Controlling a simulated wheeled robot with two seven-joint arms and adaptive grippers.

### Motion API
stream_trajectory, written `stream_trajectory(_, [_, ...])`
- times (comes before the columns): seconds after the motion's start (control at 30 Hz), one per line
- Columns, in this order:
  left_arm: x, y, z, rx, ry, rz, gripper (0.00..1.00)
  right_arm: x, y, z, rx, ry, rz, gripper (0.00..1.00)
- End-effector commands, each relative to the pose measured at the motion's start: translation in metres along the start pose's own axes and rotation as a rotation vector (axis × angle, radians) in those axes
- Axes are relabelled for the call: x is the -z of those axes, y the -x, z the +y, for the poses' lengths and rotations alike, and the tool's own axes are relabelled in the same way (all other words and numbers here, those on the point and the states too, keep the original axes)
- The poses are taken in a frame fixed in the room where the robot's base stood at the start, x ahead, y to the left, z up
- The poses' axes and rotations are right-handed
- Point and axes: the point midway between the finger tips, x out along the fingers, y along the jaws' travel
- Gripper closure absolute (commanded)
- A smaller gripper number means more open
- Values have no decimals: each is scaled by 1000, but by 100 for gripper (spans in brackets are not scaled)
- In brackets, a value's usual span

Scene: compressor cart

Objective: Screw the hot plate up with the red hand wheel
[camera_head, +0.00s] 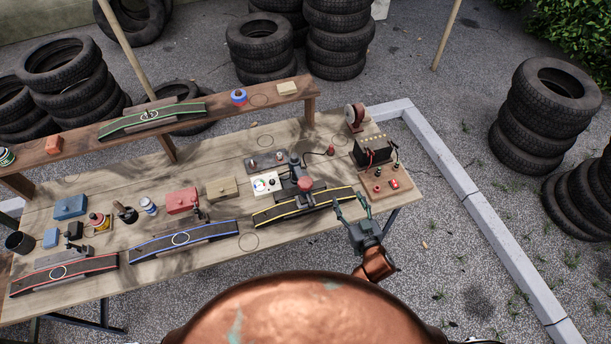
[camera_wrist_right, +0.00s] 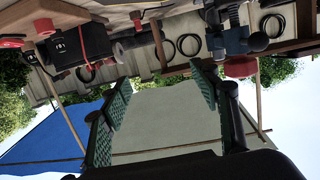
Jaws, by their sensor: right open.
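The red hand wheel (camera_head: 305,184) sits at the front of a dark press-like device on the wooden bench. It also shows at the upper right in the right wrist view (camera_wrist_right: 240,67). I cannot clearly pick out the hot plate; the dark body (camera_head: 290,187) of the device lies behind and around the wheel. A black curved strip with yellow edges (camera_head: 275,212) lies just in front. My right gripper (camera_head: 351,201) is open and empty, right of the wheel and apart from it, near the bench's front edge. My left gripper is not in view.
A black battery-like box (camera_head: 372,150) and a wooden board with red knobs (camera_head: 385,180) stand to the right. A blue-edged strip (camera_head: 183,240) lies on the bench (camera_head: 225,260) to the left.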

Motion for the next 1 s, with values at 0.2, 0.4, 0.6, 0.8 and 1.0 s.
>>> stream_trajectory(0.2, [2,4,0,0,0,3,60,38,-16,-81,235,19,160,44])
stream_trajectory(0.4, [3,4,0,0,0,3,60,44,-23,-109,318,22,196,44])
stream_trajectory(0.6, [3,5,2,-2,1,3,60,50,-50,-118,318,21,198,44])
stream_trajectory(0.8, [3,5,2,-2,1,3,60,54,-77,-127,316,21,196,44])
stream_trajectory(1.0, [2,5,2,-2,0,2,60,56,-89,-130,315,21,194,44])
